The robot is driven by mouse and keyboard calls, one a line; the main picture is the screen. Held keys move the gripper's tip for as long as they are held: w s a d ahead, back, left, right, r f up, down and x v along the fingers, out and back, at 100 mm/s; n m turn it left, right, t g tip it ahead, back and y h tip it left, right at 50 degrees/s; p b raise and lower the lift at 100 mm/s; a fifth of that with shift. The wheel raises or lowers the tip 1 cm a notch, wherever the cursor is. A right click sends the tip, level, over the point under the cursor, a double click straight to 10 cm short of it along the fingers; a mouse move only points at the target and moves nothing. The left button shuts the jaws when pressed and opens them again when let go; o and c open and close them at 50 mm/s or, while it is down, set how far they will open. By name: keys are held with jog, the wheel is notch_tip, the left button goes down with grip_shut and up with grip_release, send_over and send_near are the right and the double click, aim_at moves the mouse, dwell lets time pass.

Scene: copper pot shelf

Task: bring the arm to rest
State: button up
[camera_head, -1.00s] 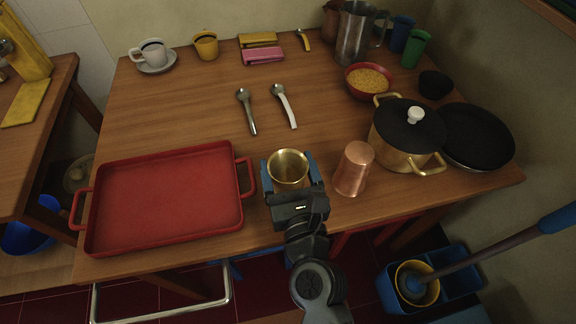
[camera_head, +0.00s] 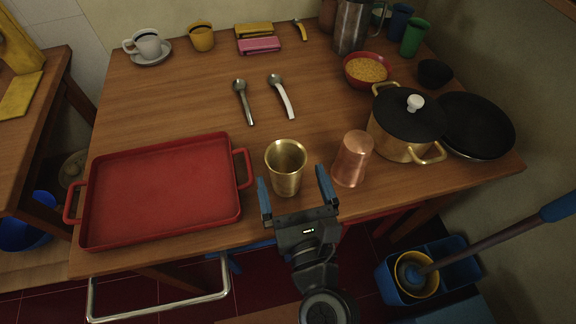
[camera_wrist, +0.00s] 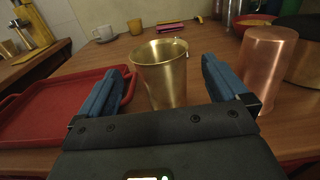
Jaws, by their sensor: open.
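My gripper (camera_head: 296,196) is open and empty, at the front edge of the table. A brass cup (camera_head: 286,168) stands upright just beyond it. In the wrist view the brass cup (camera_wrist: 162,76) is ahead, between the lines of the two blue fingers, with a gap to each side. My gripper (camera_wrist: 168,85) shows no object held in that view.
A copper cup (camera_head: 353,158) stands close to the right of the fingers. A red tray (camera_head: 160,190) lies to the left. A lidded brass pot (camera_head: 398,140) and a black pan (camera_head: 480,127) are at right. Two spoons lie behind the brass cup.

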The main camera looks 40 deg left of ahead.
jog(key=shift+v, duration=1.2)
jog(key=shift+d, duration=0.1)
jog(key=s+d+f+n+t+h, duration=0.1)
jog(key=s+d+n+h, duration=0.25)
jog(key=d, duration=0.45)
jog(key=s+d+f+n+t+h, duration=0.1)
jog(key=s+d+n+h, duration=0.1)
jog(key=d+n, duration=0.35)
jog(key=s+d+f+n+t+h, duration=0.1)
jog(key=s+d+n+h, duration=0.15)
jog(key=d, duration=0.65)
jog(key=s+d+r+n+h, duration=0.5)
jog(key=s+d+r+n, duration=0.4)
jog(key=s+d+n, duration=0.3)
jog(key=s+n, duration=0.1)
jog(key=n, duration=0.1)
jog(key=shift+s+d+r+n+h, duration=0.2)
jog(key=shift+d+r+n+h, duration=0.05)
jog(key=shift+r+n+h, duration=0.1)
